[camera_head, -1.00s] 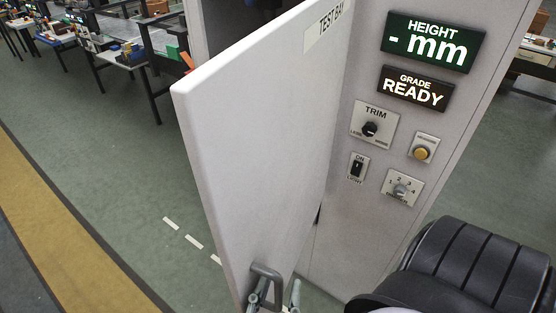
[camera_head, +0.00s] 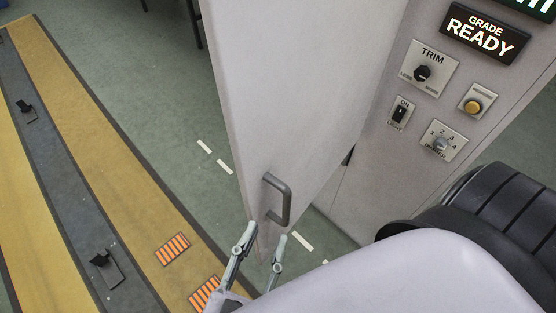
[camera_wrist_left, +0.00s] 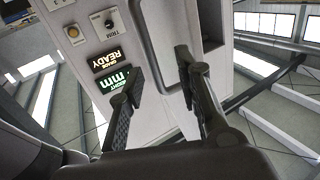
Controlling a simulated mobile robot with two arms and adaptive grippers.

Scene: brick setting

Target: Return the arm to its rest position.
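My left gripper (camera_head: 266,235) is at the bottom centre of the head view, its two fingers spread and nothing between them. Its fingertips appear just below the grey handle (camera_head: 280,200) on the open test-bay door (camera_head: 310,100); the exact gap in depth is unclear. My pale arm crosses the lower right. In the left wrist view the fingers (camera_wrist_left: 157,65) are also apart, with the cabinet front and its lit displays (camera_wrist_left: 117,72) behind them. My right gripper is not in view.
The cabinet panel carries a READY display (camera_head: 485,33), a trim knob (camera_head: 422,73), a light switch (camera_head: 399,112), a yellow button (camera_head: 474,107) and a selector knob (camera_head: 441,142).

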